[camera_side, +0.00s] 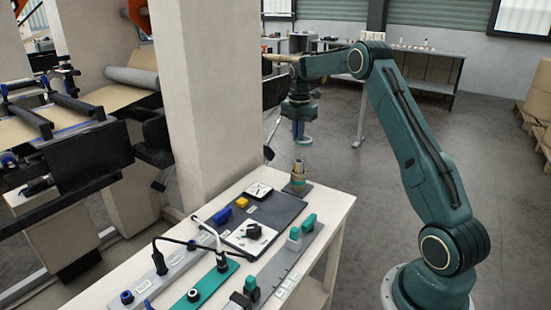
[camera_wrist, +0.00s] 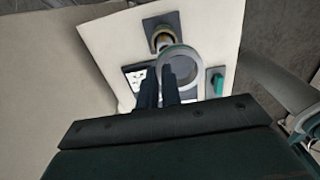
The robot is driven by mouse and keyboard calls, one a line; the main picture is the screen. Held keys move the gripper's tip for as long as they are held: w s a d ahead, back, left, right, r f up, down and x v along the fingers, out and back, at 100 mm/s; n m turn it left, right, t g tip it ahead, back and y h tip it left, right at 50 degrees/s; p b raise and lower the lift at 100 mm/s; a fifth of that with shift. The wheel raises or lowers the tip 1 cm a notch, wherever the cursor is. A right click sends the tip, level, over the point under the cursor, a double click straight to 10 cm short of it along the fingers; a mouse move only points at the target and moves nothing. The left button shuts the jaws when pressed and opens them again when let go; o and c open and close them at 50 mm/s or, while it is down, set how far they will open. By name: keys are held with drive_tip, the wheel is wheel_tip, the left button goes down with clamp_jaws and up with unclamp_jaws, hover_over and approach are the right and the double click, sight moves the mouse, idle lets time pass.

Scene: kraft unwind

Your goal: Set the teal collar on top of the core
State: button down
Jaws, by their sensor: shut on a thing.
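My gripper (camera_side: 301,125) hangs above the far end of the white table, fingers down. In the wrist view, my gripper (camera_wrist: 159,80) is shut on the near left edge of the teal collar (camera_wrist: 181,69), a ring with a pale face and teal inside. In the side view, the collar (camera_side: 305,142) is held in the air above the core (camera_side: 299,170), with a gap between them. The core is a short upright tan and grey cylinder on a dark base. In the wrist view, the core (camera_wrist: 162,40) shows just beyond the ring, up and to the left.
The white table (camera_side: 335,202) carries a dark mat (camera_side: 285,208) with yellow and blue pieces and a white dial plate (camera_side: 250,236). A teal-handled piece (camera_side: 308,222) stands near the right edge. A thick pale column (camera_side: 215,100) rises close on the left.

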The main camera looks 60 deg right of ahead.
drive_tip(key=shift+w+a+f, duration=0.15)
drive_tip(key=shift+w+f, duration=0.05)
drive_tip(key=shift+w, duration=0.55)
drive_tip(key=shift+f, duration=0.15)
drive_tip(key=shift+f, duration=2.3)
drive_tip(key=shift+f, duration=0.9)
drive_tip(key=c, duration=1)
unclamp_jaws()
drive_tip(key=shift+c, duration=0.2)
drive_tip(key=shift+r, duration=0.1)
wheel_tip(320, 180, up, 8)
